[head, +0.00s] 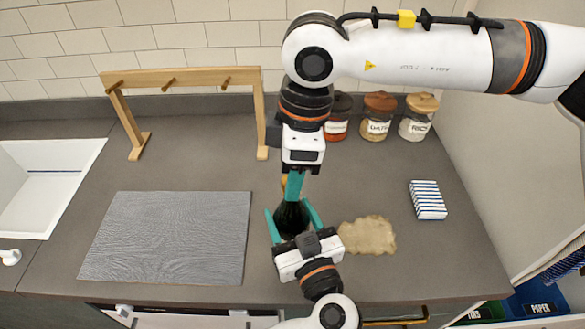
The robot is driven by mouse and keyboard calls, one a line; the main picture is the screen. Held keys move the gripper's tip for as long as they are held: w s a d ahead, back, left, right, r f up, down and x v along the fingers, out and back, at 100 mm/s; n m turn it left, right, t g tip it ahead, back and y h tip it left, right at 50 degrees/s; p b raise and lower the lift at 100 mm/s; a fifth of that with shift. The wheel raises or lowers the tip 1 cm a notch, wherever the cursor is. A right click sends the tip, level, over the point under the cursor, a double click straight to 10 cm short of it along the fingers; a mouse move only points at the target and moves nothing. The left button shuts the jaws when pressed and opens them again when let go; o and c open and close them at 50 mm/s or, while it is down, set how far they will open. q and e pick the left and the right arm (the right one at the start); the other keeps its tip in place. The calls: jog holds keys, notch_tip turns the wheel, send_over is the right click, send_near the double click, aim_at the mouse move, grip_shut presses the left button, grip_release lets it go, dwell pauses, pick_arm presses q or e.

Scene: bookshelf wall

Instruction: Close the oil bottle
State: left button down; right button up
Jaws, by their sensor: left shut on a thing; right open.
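The dark oil bottle (291,219) stands upright on the grey counter near the middle of the head view. My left gripper (292,214) reaches in from below, its teal fingers on either side of the bottle body and shut on it. My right gripper (293,188) points down from above, directly over the bottle's top. Its fingers are seen edge-on and overlap the bottle's neck. A small orange-tan piece (284,183) shows beside the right fingers; I cannot tell whether it is the stopper or whether they touch it. The bottle's mouth is hidden.
A wooden rack (181,77) stands behind, with a grey mat (168,238) at left and a sink (45,185) beyond. A tan cloth (368,235) lies right of the bottle, and a blue-striped box (428,200) farther right. Lidded jars (377,116) stand at the back.

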notch_tip(320, 180, up, 4)
jog(key=shift+r, duration=0.1)
dwell(0.4)
